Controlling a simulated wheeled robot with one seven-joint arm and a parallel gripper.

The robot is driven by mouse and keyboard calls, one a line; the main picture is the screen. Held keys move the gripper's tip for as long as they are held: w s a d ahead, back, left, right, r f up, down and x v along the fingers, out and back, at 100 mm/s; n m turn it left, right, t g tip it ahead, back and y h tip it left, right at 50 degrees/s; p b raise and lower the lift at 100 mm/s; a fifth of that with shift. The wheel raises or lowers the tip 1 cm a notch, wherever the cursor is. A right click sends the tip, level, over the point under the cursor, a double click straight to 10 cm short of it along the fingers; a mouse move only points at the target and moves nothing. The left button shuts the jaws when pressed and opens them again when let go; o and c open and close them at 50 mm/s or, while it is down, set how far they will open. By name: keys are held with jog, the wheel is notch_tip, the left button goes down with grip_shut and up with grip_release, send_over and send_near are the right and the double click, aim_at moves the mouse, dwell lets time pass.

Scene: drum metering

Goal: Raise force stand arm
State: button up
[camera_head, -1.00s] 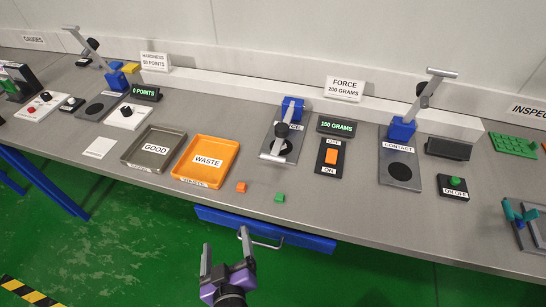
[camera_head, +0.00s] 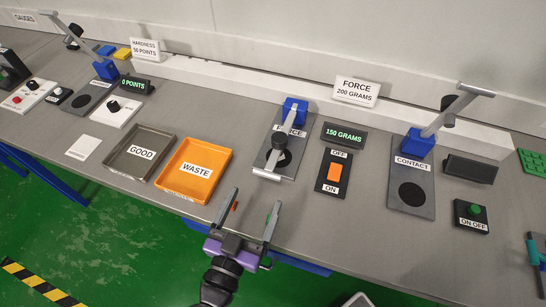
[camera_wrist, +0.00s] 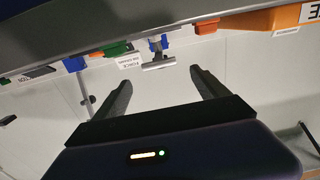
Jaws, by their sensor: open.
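The force stand (camera_head: 266,157) has a grey base plate, a blue post (camera_head: 295,110) and a grey arm with a black knob. Its arm is lowered over the plate, with the crossbar handle (camera_head: 267,175) low at the near edge. My gripper (camera_head: 257,197) is open and empty at the bench's front edge, nearer than the stand and apart from the handle. In the wrist view the crossbar handle (camera_wrist: 158,65) shows upside down, beyond and between my two fingers (camera_wrist: 162,78).
An orange rocker switch (camera_head: 334,173) and a display reading 150 GRAMS (camera_head: 343,135) stand right of the stand. The orange waste tray (camera_head: 176,188) is to the left. Small orange and green blocks lie near my fingers, partly hidden. The contact stand (camera_head: 413,194) has its arm raised.

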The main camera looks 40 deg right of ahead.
aim_at(266, 174)
jog(key=p+x, duration=0.2)
jog(key=x, duration=0.5)
jog(key=shift+d+r, duration=0.15)
jog(key=shift+w+d, duration=0.4)
jog(key=shift+d, duration=0.05)
grip_shut()
